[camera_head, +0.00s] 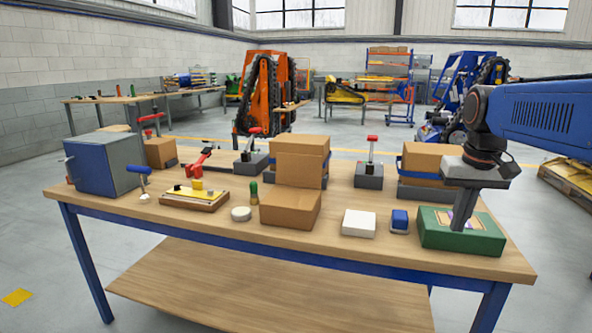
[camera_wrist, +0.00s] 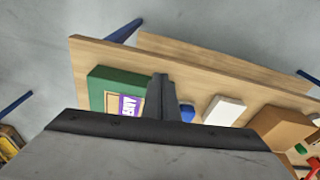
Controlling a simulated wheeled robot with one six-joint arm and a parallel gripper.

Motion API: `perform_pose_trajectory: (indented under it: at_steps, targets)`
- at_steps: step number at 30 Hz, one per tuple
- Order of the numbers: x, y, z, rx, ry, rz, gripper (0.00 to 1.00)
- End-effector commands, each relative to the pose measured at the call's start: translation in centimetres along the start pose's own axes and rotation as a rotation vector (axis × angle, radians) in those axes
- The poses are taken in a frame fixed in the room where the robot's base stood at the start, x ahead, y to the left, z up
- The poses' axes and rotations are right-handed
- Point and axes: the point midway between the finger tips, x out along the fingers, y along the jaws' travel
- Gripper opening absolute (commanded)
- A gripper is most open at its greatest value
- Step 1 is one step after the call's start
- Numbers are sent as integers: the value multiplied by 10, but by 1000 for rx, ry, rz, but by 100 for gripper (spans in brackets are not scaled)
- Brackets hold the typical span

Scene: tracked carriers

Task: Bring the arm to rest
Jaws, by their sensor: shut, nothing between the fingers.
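My gripper (camera_head: 461,222) is at the right end of the workbench in the head view, pointing down with its fingers together and nothing between them. In the wrist view its shut fingers (camera_wrist: 164,82) show at the centre. The fingertips overlap a green box (camera_head: 478,237) with a purple and white label; I cannot tell whether they touch it. The green box also shows in the wrist view (camera_wrist: 105,85), left of the fingers. My blue arm reaches in from the right edge of the head view.
The workbench (camera_head: 350,257) carries a blue block (camera_head: 399,220), a white box (camera_head: 358,223), an open cardboard box (camera_head: 291,208), a cardboard carton (camera_head: 420,162) behind my gripper, a red-handled clamp (camera_head: 201,165) and a grey-blue cabinet (camera_head: 105,165). Tracked machines stand behind on the floor.

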Motion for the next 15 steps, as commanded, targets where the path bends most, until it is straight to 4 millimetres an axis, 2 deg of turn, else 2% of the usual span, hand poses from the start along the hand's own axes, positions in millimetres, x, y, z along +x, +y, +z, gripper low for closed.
perform_pose_trajectory:
  at_steps: [1, 3, 8, 15]
  targets:
    - [3, -6, 17, -13, 18, -2, 0]
    - [10, -12, 37, -28, 41, -5, 0]
    - [28, -24, 84, -64, 93, -13, 0]
    - [66, -36, 152, -116, 173, -28, 0]
